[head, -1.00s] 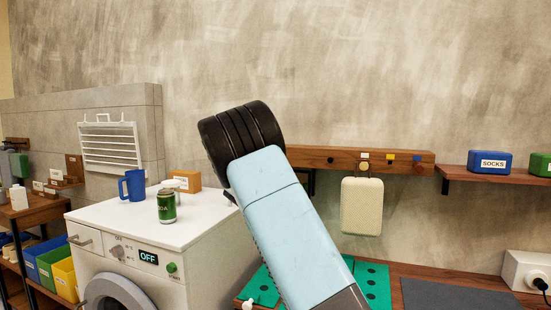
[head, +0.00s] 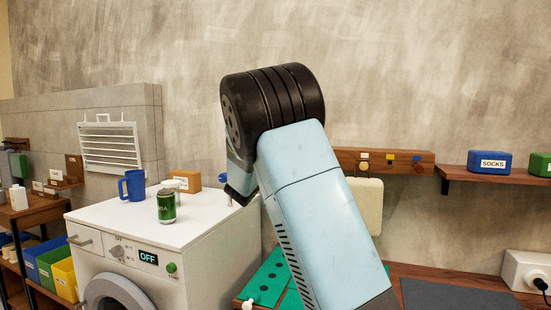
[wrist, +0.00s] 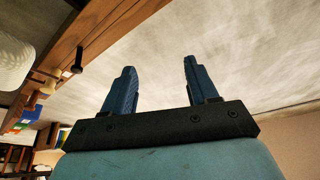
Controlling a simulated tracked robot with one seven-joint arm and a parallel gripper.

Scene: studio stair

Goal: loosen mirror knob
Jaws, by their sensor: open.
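In the wrist view my gripper (wrist: 159,66) is open, its two blue fingers apart with only bare wall between them. No mirror or mirror knob can be told for certain. A wooden wall rail (head: 420,168) carries small white, yellow, blue and red pieces. A cream rounded panel (head: 367,202) hangs below the rail, partly hidden by my arm. In the wrist view the rail (wrist: 100,32) runs to the left of the fingers, with a dark peg (wrist: 77,58) standing out from it. The fingers touch neither. My gripper is not clear in the head view.
A white washing machine (head: 200,240) stands left, with a blue mug (head: 134,186), a green can (head: 166,208) and a small orange box (head: 187,181) on top. A shelf (head: 500,176) at right holds a blue SOCKS box (head: 489,162) and a green box (head: 541,165).

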